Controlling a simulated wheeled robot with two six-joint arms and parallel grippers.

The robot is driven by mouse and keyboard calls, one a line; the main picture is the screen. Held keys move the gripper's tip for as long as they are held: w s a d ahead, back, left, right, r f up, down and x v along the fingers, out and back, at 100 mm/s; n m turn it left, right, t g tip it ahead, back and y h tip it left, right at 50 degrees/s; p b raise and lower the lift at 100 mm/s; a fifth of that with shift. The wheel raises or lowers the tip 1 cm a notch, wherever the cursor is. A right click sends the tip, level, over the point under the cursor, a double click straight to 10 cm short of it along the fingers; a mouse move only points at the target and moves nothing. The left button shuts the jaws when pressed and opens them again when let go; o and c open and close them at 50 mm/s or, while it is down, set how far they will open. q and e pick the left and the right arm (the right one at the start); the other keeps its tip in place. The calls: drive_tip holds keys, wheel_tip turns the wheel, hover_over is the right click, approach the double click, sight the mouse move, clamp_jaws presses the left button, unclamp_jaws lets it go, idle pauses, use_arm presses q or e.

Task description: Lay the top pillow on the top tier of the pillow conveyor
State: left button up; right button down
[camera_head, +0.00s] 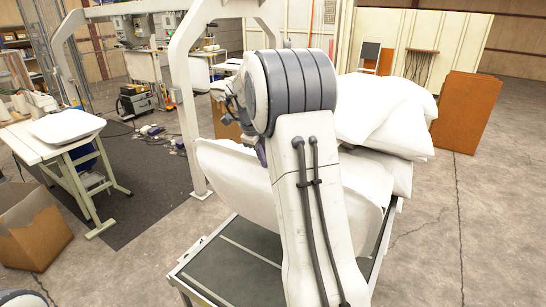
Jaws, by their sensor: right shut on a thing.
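A white pillow (226,168) hangs tilted in front of me. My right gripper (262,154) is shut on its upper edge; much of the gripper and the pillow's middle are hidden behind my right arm. Below the pillow is a metal-framed rack with a flat grey-green surface (230,268), seemingly the pillow conveyor; its near left part is bare. I cannot tell which tier this is. More white pillows (385,112) lie stacked at the right behind my arm, partly hidden by it. My left gripper is not in view.
A white-topped table (50,135) with a white cushion-like item (67,126) stands at left. An open cardboard box (30,228) is at lower left, a brown board or box (462,112) at right. A white frame post (187,110) rises behind the rack. The right floor is clear.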

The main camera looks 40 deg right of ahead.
drive_tip(key=a+f+h, duration=0.1)
drive_tip(key=f, duration=0.3)
drive_tip(key=s+a+f+t+h, duration=0.1)
drive_tip(key=f, duration=0.3)
drive_tip(key=a+f+h, duration=0.2)
drive_tip(key=f, duration=0.2)
drive_tip(key=shift+s+f, duration=0.15)
drive_tip(key=shift+s, duration=0.05)
drive_tip(key=shift+a+f+t+h+b, duration=0.1)
drive_tip(key=shift+f+t+h+b, duration=0.2)
drive_tip(key=shift+f+b, duration=0.55)
drive_tip(key=s+a+f+t+h+b, duration=0.1)
drive_tip(key=a+f+h+b, duration=0.2)
drive_tip(key=f+b, duration=1)
drive_tip(key=s+a+f+t+h+b, duration=0.1)
drive_tip(key=a+f+h+b, duration=0.2)
drive_tip(key=f+b, duration=1.1)
drive_tip(key=s+a+f+t+h+b, duration=0.1)
drive_tip(key=a+f+b, duration=0.4)
drive_tip(key=f+b, duration=0.8)
drive_tip(key=shift+s+a+f+h+b, duration=0.1)
drive_tip(key=shift+s+h+b, duration=0.4)
drive_tip(key=shift+b, duration=3.8)
drive_tip(key=shift+s+a+f+h+b, duration=0.1)
drive_tip(key=shift+h+b, duration=0.7)
drive_tip(key=shift+b, duration=3.45)
drive_tip(key=shift+r, duration=0.1)
drive_tip(key=shift+c, duration=1.1)
unclamp_jaws()
